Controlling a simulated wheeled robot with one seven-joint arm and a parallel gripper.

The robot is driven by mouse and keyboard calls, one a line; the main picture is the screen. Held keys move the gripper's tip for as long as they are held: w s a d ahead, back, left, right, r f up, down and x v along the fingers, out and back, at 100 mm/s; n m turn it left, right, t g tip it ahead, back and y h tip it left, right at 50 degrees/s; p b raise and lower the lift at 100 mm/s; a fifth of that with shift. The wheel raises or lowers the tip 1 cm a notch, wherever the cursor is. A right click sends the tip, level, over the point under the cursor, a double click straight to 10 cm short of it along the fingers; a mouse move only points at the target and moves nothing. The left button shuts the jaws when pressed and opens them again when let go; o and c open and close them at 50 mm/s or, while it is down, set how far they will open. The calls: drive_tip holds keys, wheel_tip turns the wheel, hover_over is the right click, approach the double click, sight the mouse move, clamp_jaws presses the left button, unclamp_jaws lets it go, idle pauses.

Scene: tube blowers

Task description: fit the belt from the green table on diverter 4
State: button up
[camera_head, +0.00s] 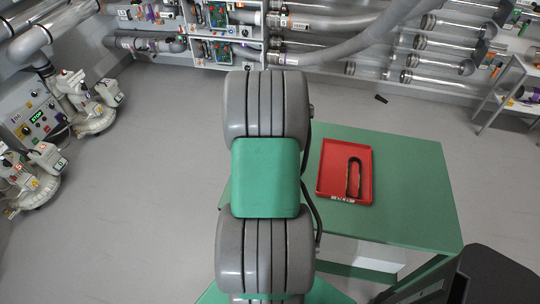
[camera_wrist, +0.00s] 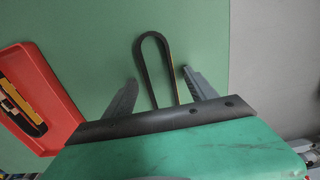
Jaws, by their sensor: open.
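A dark belt loop (camera_wrist: 151,34) lies on the green table in the wrist view. My gripper (camera_wrist: 160,76) is open, with one finger on each side of the loop and a gap to each. The near end of the belt is hidden by my gripper body. The green table (camera_head: 420,190) stands right of my arm in the head view, where my arm hides my fingers and this belt. Several white valve-like units (camera_head: 95,105) stand at the left; I cannot tell which is diverter 4.
A red tray (camera_head: 330,165) with another dark loop in it lies on the table; it also shows in the wrist view (camera_wrist: 58,95). A black chair-like object (camera_head: 490,275) is at the lower right. Pipes line the back wall. The floor at left is clear.

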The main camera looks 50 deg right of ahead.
clamp_jaws()
idle(0.5)
